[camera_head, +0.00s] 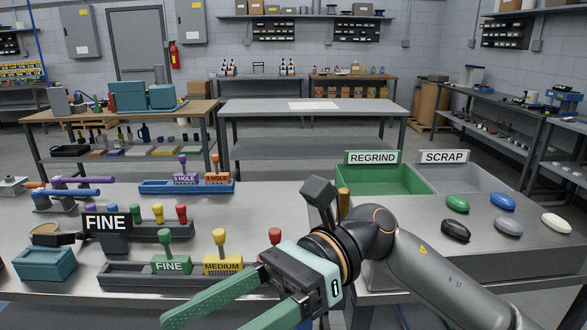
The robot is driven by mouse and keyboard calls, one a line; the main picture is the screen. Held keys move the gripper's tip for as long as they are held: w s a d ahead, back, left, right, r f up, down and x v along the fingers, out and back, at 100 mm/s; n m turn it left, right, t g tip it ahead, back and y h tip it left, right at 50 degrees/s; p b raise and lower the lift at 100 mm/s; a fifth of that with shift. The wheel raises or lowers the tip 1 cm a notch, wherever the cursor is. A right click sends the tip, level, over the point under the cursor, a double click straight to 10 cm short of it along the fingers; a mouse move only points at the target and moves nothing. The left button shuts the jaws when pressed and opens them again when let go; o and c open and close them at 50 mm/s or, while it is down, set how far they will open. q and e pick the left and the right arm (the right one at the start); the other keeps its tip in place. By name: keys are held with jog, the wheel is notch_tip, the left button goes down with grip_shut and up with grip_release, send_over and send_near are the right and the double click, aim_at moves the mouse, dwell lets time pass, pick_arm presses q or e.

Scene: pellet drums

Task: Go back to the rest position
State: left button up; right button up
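My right gripper (222,318) reaches in from the lower right, its green fingers pointing to the lower left. The fingers are apart with nothing visible between them; one fingertip is cut off by the lower edge. It is in front of the rack (128,276) with the green FINE block (171,266) and the yellow MEDIUM block (222,266). My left gripper is not in view.
Behind are a blue tray (160,188) with S HOLE and 3 HOLE blocks, a FINE sign (106,223) and a teal bin (44,264). A green REGRIND bin (408,182) and grey SCRAP bin (465,180) stand right, near several oval pieces (457,203).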

jog(key=w+d+f+m+t+y+p, duration=0.1)
jog(key=w+d+f+m+t+y, duration=0.15)
jog(key=w+m+t+y, duration=0.75)
jog(key=w+d+f+m+t, duration=0.25)
jog(key=w+m+t, duration=0.25)
jog(key=m+t, duration=1.1)
jog(key=w+d+f+m+t+h+p, duration=0.15)
jog(key=d+f+m+h, duration=0.25)
jog(key=f+m+h, duration=0.45)
jog(key=w+d+f+m+t+h+b, duration=0.15)
jog(key=d+f+m+h, duration=0.35)
jog(key=m, duration=0.6)
jog(key=s+d+f+m+g+h, duration=0.2)
jog(key=s+f, duration=0.4)
jog(key=f, duration=0.3)
jog(key=s+d+f+m+g+h+p, duration=0.1)
jog(key=s+d+f+m+g+h, duration=0.2)
jog(key=f, duration=0.7)
jog(key=s+d+f+m+g+h+p, duration=0.1)
jog(key=s+d+f+m+g+h, duration=0.2)
jog(key=s+f, duration=0.6)
jog(key=d+f+m+g, duration=0.1)
jog(key=d+m, duration=0.1)
jog(key=m, duration=0.1)
jog(key=shift+s+f+m, duration=0.15)
jog(key=shift+f+m, duration=0.05)
jog(key=shift+m, duration=0.15)
